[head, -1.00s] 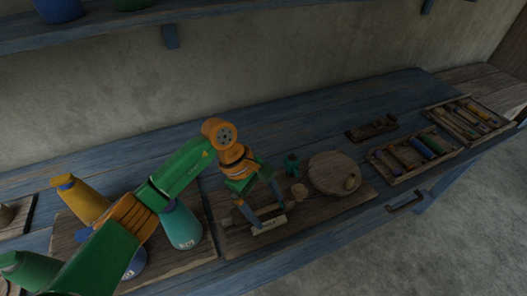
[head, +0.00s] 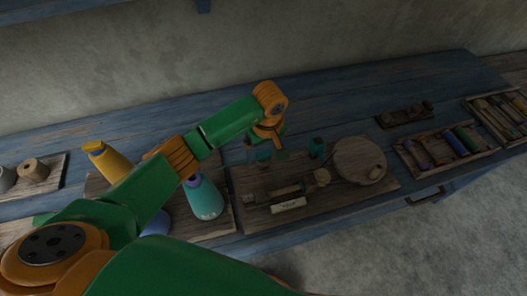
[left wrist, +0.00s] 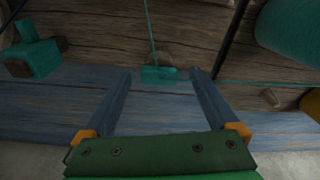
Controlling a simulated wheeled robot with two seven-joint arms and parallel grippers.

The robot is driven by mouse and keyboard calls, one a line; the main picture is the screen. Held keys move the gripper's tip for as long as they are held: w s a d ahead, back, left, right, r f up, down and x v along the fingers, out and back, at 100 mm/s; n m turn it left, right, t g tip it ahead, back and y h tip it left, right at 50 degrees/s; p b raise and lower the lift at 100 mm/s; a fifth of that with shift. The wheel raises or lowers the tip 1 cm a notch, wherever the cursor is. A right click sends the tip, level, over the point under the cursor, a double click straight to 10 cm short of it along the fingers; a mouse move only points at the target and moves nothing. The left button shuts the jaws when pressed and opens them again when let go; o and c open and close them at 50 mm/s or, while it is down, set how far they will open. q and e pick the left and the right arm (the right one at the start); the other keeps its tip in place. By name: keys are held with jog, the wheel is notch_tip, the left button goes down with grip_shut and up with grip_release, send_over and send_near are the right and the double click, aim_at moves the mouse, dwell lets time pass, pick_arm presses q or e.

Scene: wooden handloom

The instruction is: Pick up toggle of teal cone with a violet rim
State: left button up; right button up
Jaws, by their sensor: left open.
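The teal cone (head: 205,200) stands on a wooden board, left of my left gripper; a violet rim shows at its top. Part of it also shows at the upper right of the left wrist view (left wrist: 292,30). A small teal toggle (left wrist: 160,75) lies between the finger ends of my left gripper (left wrist: 163,78), with a teal thread running up from it. The fingers are open, with a gap on both sides of the toggle. In the head view the toggle (head: 263,155) is beneath the gripper (head: 264,150). My right gripper is not in view.
Another teal piece (head: 317,147) stands near a round wooden disc (head: 360,160); a teal block (left wrist: 35,60) shows in the left wrist view. A yellow cone (head: 108,160) stands at left. A labelled piece (head: 288,205) lies in front. Trays of spools (head: 450,148) are at right.

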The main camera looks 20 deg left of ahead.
pick_arm(q)
jog(key=c, duration=1.4)
